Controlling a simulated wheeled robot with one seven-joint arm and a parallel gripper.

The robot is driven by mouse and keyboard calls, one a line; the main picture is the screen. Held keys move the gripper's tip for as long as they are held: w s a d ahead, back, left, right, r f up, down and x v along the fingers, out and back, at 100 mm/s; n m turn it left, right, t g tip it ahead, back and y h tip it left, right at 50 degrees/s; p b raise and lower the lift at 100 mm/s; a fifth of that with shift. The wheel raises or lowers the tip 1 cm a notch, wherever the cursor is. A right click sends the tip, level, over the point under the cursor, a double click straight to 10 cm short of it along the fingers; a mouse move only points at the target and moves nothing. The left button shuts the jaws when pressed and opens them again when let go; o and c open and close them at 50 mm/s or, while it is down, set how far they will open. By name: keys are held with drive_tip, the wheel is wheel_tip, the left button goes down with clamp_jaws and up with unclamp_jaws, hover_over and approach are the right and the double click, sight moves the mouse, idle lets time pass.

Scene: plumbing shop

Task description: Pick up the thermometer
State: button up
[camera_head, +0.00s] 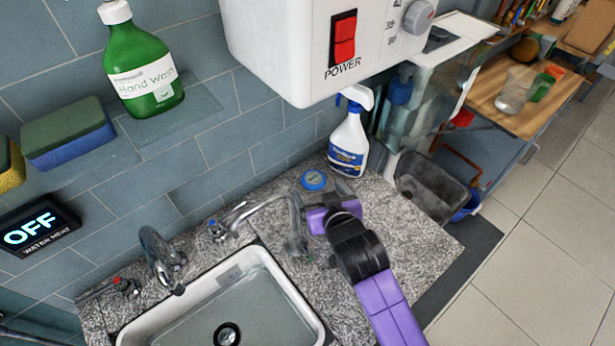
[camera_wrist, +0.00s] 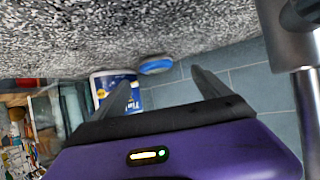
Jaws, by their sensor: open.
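A small round blue item with a pale face (camera_head: 314,180) rests on the speckled counter near the tiled wall. It also shows in the wrist view as a blue disc (camera_wrist: 155,64). It is the likeliest thermometer, but I cannot read its face. My gripper (camera_head: 328,200) is low over the counter, just in front of the blue item. In the wrist view my gripper (camera_wrist: 161,77) has its two dark fingers apart with nothing between them. The blue disc appears beyond the fingertips, between their lines.
A spray bottle (camera_head: 348,140) stands behind, close to the blue item. The tap (camera_head: 275,205) and sink (camera_head: 140,335) are on the left. A white heater box (camera_head: 290,50) hangs above. A grey bin (camera_head: 425,185) stands right. Bare counter (camera_head: 410,225) lies right of my gripper.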

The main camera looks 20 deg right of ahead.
sight(314, 180)
drive_tip(key=shift+d+p+x, duration=0.2)
drive_tip(key=shift+p+x, duration=0.1)
drive_tip(key=shift+x, duration=1.35)
drive_tip(key=shift+d+p+x, duration=0.2)
drive_tip(key=shift+p+x, duration=0.05)
drive_tip(key=shift+x, duration=1.45)
drive_tip(key=shift+r, duration=0.15)
drive_tip(key=c, duration=1.4)
drive_tip(key=shift+c, duration=0.2)
